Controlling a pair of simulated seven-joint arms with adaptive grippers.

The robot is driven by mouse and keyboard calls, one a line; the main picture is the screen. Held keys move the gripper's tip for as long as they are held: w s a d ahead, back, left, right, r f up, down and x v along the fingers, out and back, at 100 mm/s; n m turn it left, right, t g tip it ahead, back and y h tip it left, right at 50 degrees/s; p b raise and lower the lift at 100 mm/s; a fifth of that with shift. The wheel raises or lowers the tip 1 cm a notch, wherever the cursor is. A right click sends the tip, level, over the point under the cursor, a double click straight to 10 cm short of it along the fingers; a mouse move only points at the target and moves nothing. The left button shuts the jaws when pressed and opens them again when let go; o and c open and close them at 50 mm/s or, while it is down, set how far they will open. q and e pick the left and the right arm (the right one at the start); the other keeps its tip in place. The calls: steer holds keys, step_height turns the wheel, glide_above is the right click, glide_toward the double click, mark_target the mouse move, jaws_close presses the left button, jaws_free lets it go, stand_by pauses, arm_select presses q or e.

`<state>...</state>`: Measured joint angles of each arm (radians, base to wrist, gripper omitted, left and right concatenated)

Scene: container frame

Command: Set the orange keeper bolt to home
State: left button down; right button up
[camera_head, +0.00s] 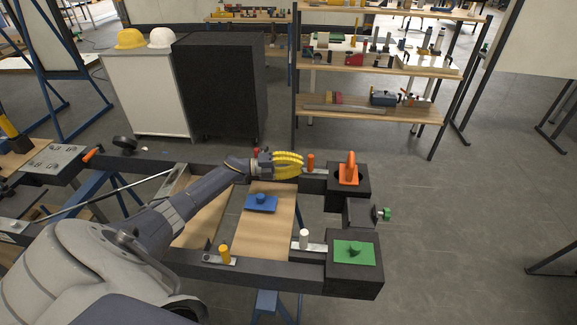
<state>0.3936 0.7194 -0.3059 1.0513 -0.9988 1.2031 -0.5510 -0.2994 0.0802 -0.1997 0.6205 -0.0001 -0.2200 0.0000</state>
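An orange upright peg (310,162) stands on a flat metal bar on the frame's far rail; it looks like the orange keeper bolt. The bar's right end reaches toward a black corner block (364,186) that carries an orange plate with an upright orange handle (348,168). My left gripper (302,164), with yellow fingers, reaches in from the left above the rail. Its fingertips are just left of the orange peg; I cannot tell whether they touch it. The fingers overlap in this view, so their opening is unclear. My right gripper is not in view.
A white peg (304,238) and a yellow peg (225,254) stand on the near rail. A green plate (355,252) tops the near corner block. A blue knobbed plate (261,203) lies on the wooden board. A red knob (256,151) is behind my wrist.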

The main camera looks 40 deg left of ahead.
arm_select(q)
steer(key=shift+w+d, duration=0.45)
steer(key=shift+d, duration=0.1)
steer(key=shift+s+d+x, duration=0.15)
steer(key=shift+x, duration=0.9)
steer(key=shift+s+d+x, duration=0.15)
steer(key=shift+s+x, duration=0.05)
steer(key=shift+x, duration=0.85)
steer(key=shift+s+a, duration=0.1)
